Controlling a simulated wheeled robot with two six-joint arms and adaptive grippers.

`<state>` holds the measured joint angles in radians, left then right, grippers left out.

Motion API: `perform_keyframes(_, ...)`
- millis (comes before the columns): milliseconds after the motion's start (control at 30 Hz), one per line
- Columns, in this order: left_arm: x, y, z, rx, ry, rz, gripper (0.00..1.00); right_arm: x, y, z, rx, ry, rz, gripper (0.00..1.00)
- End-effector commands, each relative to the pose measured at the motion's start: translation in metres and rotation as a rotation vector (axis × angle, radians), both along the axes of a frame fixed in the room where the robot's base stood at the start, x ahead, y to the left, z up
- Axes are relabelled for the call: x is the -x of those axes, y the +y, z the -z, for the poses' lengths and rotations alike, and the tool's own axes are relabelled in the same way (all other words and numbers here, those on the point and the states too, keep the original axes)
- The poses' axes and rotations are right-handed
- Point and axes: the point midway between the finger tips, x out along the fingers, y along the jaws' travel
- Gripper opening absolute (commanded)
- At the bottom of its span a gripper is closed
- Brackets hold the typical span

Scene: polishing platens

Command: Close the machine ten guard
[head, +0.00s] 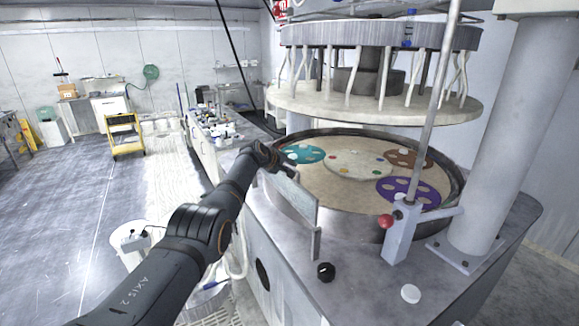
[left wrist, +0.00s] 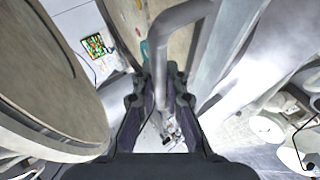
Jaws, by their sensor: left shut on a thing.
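The polishing machine has a round lower platen (head: 340,197) with teal, brown and purple discs, under a raised upper plate (head: 375,103). A flat grey panel, which looks like the guard (head: 294,199), stands upright at the near left rim of the platen. My left gripper (head: 279,162) is at the panel's upper far end. In the left wrist view, my left gripper (left wrist: 162,110) is shut on a curved grey bar (left wrist: 160,50), which looks like the guard's handle. I cannot see in the head view how the fingers meet it. My right gripper is not in view.
A post with a red knob (head: 385,221) and a thick column (head: 500,130) stand on the machine's right. A black knob (head: 326,271) and a white cap (head: 410,293) are on its front top. A cluttered bench (head: 215,130) lies behind my left arm. Open floor is at left.

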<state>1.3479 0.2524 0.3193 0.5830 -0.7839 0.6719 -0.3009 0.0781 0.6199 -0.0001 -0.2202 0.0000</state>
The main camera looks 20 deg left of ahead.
Motion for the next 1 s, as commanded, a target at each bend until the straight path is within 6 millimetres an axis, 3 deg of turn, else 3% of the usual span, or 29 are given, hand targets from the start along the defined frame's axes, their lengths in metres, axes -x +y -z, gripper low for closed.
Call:
perform_keyframes(200, -0.001, -0.002, -0.003, 0.002, -0.006, 0.002, 0.00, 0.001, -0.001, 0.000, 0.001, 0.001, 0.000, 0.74)
perform_keyframes(233, -0.001, -0.002, -0.003, 0.002, -0.006, 0.002, 0.16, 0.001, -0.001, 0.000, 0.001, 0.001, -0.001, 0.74)
perform_keyframes(400, -0.001, -0.002, -0.002, 0.002, -0.006, 0.001, 0.36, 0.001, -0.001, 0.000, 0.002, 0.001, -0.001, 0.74)
perform_keyframes(767, 0.000, 0.000, -0.002, 0.000, -0.005, 0.001, 0.36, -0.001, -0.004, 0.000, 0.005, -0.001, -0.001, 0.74)
perform_keyframes(1000, 0.012, 0.004, -0.011, 0.001, -0.007, 0.001, 0.36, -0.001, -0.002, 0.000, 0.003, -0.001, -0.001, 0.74)
